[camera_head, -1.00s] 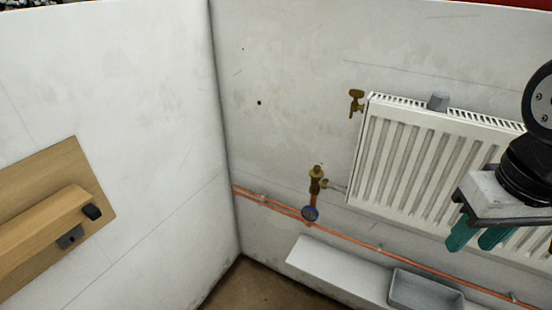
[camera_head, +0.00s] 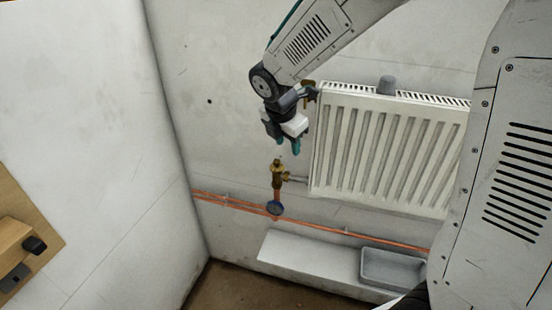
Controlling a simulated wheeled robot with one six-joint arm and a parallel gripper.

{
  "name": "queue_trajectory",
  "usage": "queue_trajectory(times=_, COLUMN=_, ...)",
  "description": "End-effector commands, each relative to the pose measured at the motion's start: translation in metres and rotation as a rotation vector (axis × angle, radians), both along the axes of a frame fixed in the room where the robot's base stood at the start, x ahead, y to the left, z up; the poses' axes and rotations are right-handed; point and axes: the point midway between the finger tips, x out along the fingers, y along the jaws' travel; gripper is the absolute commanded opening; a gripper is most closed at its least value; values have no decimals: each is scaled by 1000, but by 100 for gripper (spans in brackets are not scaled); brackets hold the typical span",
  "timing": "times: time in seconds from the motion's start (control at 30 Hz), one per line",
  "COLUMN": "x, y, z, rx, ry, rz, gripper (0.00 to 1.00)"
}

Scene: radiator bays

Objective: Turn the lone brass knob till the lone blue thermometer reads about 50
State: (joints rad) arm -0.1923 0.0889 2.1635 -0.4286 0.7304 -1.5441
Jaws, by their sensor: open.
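The brass knob (camera_head: 277,164) tops a brass valve (camera_head: 278,180) on the pipe at the lower left of the radiator. The blue thermometer (camera_head: 274,208) is a small round dial on the copper pipe just below the valve. Its reading is too small to make out. My gripper (camera_head: 284,146) is open and empty, with teal fingers pointing down. It hangs just above and slightly right of the knob in the picture, and I see a small gap between them. My arm partly hides a second brass fitting (camera_head: 311,90) at the radiator's top left corner.
The white radiator (camera_head: 385,150) stands right of the valve, with a grey cylinder (camera_head: 386,85) on top. Copper pipes (camera_head: 330,231) run low along the wall above a white ledge (camera_head: 308,259) and a grey tray (camera_head: 393,268). A wooden shelf (camera_head: 22,232) is on the left wall.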

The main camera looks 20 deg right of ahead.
Motion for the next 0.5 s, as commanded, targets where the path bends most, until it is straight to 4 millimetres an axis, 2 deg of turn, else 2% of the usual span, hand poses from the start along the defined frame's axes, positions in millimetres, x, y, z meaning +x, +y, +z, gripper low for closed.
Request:
queue_trajectory(times=0.03, x=12, y=6, z=-11, rx=-25, ry=17, rz=87, gripper=42)
queue_trajectory(times=0.1, x=27, y=13, z=-22, rx=-58, ry=31, rz=213, gripper=42)
queue_trajectory(times=0.2, x=42, y=18, z=-29, rx=-96, ry=39, rz=353, gripper=42)
queue_trajectory(times=0.37, x=52, y=21, z=-38, rx=-125, ry=46, rz=451, gripper=42)
queue_trajectory(times=0.5, x=58, y=16, z=-56, rx=-127, ry=48, rz=457, gripper=42)
